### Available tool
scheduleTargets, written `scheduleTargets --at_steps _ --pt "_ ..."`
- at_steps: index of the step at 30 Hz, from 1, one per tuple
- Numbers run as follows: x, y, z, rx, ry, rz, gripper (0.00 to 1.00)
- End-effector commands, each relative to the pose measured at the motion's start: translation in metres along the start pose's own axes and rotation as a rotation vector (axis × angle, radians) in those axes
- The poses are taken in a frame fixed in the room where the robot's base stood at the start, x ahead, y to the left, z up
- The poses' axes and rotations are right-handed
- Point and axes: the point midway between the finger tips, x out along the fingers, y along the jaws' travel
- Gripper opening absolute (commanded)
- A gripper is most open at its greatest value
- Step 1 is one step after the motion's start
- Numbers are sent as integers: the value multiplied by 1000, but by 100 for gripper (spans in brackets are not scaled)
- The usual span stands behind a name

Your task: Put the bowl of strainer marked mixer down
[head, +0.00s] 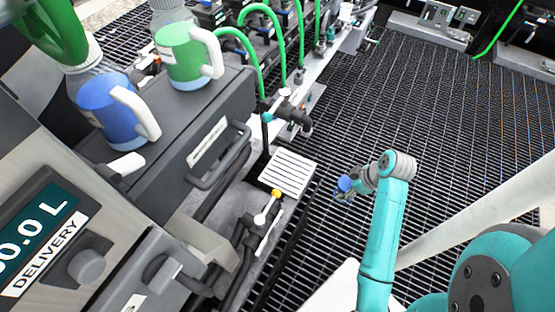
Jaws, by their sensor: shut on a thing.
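My gripper (345,192) is at the end of the teal arm, over the dark floor grating. It is shut on a small blue bowl (345,183), seen small and partly covered by the fingers. The bowl is in the air, to the right of a white slatted plate (288,172) and apart from it. No mark reading mixer can be read in this view, so I cannot tell which fitting is that strainer.
A line of pipework with green hoses (262,15) runs up the middle. Left are a grey cabinet with a handle (218,160), a blue-labelled jug (105,105), a green-labelled jug (185,55) and a delivery display (40,235). Grating (430,110) on the right is clear.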

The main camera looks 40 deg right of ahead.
Motion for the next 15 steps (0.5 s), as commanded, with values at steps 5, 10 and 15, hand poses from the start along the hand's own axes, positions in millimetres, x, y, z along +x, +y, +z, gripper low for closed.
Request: scheduleTargets --at_steps 5,10,15 --pt "-9 0 1 -19 -1 -7 25" --pt "2 -1 -26 -26 0 -9 25" --pt "16 -2 -60 -26 0 -8 25"
